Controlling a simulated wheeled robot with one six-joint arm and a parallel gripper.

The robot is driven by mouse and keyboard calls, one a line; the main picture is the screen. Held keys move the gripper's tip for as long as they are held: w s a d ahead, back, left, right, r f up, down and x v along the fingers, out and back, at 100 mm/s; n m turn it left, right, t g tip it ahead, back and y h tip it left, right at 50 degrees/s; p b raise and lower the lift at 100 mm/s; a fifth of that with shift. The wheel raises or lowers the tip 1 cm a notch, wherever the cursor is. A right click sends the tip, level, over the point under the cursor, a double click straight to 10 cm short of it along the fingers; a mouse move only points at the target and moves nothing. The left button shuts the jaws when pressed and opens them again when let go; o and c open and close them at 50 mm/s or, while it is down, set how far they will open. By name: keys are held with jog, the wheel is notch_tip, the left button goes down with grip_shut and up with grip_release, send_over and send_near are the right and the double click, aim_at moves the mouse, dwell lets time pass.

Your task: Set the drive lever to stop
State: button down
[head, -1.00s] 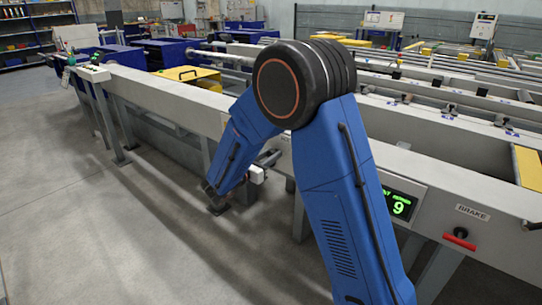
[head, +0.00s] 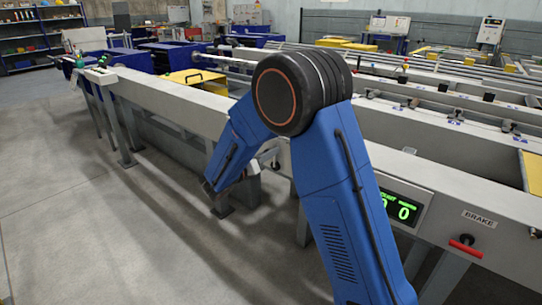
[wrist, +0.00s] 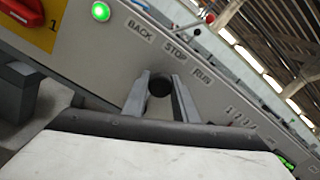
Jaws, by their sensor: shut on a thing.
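In the wrist view my gripper (wrist: 161,95) is shut on the black knob of the drive lever (wrist: 160,85), one finger on each side of it. The knob stands about below the STOP label (wrist: 176,49). The BACK label (wrist: 139,30) is up and left of STOP, and the RUN label (wrist: 202,77) is down and right. The lever's shaft is hidden behind the knob and fingers. In the head view my own arm hides the gripper and lever. The green display (head: 402,209) on the table's side shows a 0.
A green lamp (wrist: 101,11) is lit by the labels. A red rotary switch on a yellow plate (wrist: 33,28) sits at the upper left of the wrist view. In the head view a red brake handle (head: 465,246) is at the right. The floor (head: 100,230) at left is clear.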

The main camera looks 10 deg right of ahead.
jog(key=c, duration=1.4)
grip_release()
jog(key=shift+c, duration=0.2)
jog(key=v, duration=1.7)
jog(key=shift+a, duration=0.15)
jog(key=shift+s, duration=0.1)
